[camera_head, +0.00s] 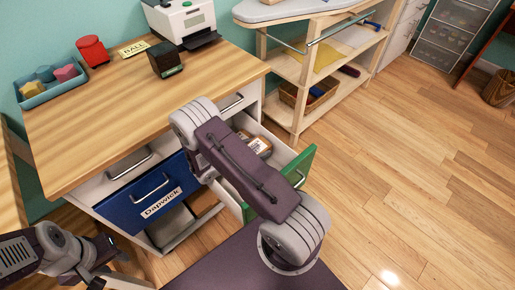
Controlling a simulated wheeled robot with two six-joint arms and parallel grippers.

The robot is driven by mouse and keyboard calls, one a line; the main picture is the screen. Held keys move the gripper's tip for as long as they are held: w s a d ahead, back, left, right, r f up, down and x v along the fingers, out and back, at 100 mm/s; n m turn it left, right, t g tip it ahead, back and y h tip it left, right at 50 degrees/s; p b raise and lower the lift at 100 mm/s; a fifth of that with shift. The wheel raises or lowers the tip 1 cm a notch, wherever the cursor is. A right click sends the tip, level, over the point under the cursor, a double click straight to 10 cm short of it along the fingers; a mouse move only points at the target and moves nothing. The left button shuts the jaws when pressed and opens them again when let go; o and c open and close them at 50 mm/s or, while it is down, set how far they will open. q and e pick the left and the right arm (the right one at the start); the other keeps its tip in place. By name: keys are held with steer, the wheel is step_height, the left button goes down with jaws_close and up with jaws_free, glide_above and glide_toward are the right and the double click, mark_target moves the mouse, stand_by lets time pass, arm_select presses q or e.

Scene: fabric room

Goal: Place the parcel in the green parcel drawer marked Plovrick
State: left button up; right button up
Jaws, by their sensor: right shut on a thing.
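The green-fronted drawer (302,168) at the right side of the desk is pulled open; no name on it is legible from here. A small brown parcel with a pale label (260,144) shows inside its outline; whether it touches the bottom is unclear. My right arm crosses in front of the drawer and hides part of it. My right gripper (244,134) is mostly hidden behind that arm, beside the parcel and shut on it. My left gripper (110,252) is at lower left, away from the parcel, its fingers too unclear to read.
A blue drawer marked Dapwick (130,205) is left of the green one. The wooden desktop (120,105) holds a printer (183,20), a red canister (92,51), a black box (164,60) and a teal tray (30,101).

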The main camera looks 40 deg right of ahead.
mark_target(253, 149)
steer(key=shift+s+f, duration=0.25)
steer(key=shift+f, duration=0.15)
steer(key=o, duration=1.5)
steer(key=shift+s+f, duration=0.1)
steer(key=shift+r, duration=0.3)
steer(key=p+v, duration=0.1)
steer(key=v, duration=0.1)
steer(key=p+v, duration=0.1)
steer(key=v, duration=0.2)
steer(key=p+v, duration=0.1)
steer(key=v, duration=0.1)
steer(key=shift+w+r, duration=0.35)
steer(key=shift+r, duration=0.1)
steer(key=shift+a, duration=0.25)
